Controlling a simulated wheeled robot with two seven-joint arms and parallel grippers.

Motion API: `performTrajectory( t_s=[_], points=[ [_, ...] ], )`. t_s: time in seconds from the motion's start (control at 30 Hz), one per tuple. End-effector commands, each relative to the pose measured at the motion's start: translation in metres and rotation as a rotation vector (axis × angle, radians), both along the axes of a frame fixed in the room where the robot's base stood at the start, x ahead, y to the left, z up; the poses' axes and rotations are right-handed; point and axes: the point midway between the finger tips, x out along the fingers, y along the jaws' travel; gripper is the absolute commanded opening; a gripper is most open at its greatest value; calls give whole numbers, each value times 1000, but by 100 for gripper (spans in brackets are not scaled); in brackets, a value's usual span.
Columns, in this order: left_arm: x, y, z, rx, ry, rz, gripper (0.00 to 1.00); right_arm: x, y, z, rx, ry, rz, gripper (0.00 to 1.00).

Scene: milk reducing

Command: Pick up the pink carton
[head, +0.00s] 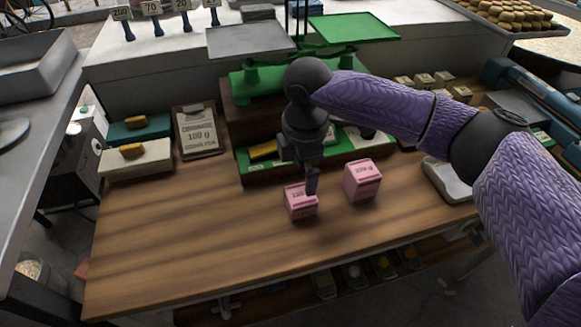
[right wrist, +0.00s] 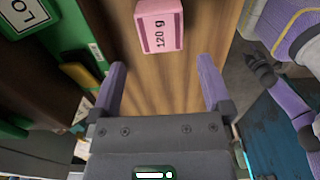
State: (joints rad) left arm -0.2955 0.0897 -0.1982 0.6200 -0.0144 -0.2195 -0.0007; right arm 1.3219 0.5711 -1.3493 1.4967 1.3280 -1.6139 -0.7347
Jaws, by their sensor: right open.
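Two pink cartons stand on the wooden table in the head view. The left pink carton (head: 301,205) is partly covered by a finger of my right gripper (head: 312,184); the right pink carton (head: 362,182) stands clear beside it. In the right wrist view one pink carton (right wrist: 158,27) marked "120 g" lies beyond the gap between the fingers (right wrist: 161,76). I cannot tell for sure which of the two it is. My right gripper is open, with nothing between its fingers. My left gripper is not in view.
A green balance scale (head: 260,82) stands behind, with a green tray (head: 340,158) of weights before it. The front left of the table (head: 190,235) is bare.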

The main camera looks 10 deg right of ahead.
Motion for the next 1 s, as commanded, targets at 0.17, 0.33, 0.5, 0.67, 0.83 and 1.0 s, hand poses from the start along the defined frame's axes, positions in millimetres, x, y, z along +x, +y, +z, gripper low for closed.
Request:
performTrajectory(
  t_s=[0.17, 0.33, 0.5, 0.67, 0.83, 1.0],
  points=[
    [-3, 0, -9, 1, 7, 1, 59, -1, -1, -25, -4, 6, 2, 100],
    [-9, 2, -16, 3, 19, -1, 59, -1, 0, -52, -3, 4, 1, 100],
    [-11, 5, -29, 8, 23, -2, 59, -2, 1, -88, -3, 4, 2, 100],
    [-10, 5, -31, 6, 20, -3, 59, -2, 1, -100, -2, 3, 1, 100],
    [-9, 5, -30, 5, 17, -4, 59, -1, 1, -99, -2, 2, 1, 100],
    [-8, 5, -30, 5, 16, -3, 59, -1, 1, -99, -2, 2, 1, 64]
  ],
)
